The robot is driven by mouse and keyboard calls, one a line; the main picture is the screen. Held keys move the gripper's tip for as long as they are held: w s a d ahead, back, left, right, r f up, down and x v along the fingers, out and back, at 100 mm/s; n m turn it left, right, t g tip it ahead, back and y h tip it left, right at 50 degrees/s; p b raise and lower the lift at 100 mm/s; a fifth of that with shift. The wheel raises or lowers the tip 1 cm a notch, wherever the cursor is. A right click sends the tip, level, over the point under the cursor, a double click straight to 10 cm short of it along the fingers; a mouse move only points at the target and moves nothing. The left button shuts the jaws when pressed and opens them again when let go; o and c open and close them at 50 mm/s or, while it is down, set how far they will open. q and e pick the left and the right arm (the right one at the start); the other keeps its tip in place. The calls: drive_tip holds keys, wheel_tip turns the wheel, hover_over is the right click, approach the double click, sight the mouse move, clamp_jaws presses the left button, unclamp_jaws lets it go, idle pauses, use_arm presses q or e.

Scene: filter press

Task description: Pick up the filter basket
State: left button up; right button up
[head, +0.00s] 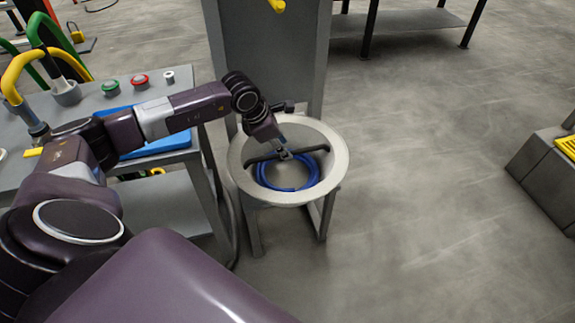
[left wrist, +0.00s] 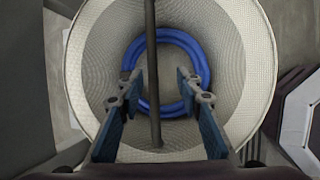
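The filter basket (head: 337,172) is a round, pale bowl with a wide rim, standing upright on a grey stand. Its mesh-like inside (left wrist: 235,60) shows in the left wrist view. A dark bar handle (head: 262,157) spans its mouth. A blue coiled ring (head: 290,188) lies in the bottom. My left gripper (head: 284,153) is over the basket, at the middle of the handle. In the left wrist view its fingers (left wrist: 158,84) are apart, with the handle bar (left wrist: 151,45) running between them and gaps on both sides. Contact is not visible. My right gripper is not in view.
A grey stand (head: 327,212) holds the basket. To its left is a table (head: 95,105) with a blue tray (head: 170,143), green and red buttons and a yellow-handled tool. A grey cabinet (head: 268,60) rises behind.

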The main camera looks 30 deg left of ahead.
use_arm(q)
drive_tip(key=x, duration=0.2)
drive_tip(key=b+x, duration=0.1)
drive_tip(key=x, duration=0.2)
drive_tip(key=a+x, duration=0.1)
drive_tip(key=x, duration=0.1)
drive_tip(key=shift+w+f, duration=0.3)
drive_tip(key=shift+w, duration=0.1)
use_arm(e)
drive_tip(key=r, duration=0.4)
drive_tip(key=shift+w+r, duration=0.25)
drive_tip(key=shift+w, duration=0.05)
use_arm(q)
clamp_jaws()
drive_tip(key=shift+w+r, duration=0.1)
drive_tip(key=shift+r, duration=0.1)
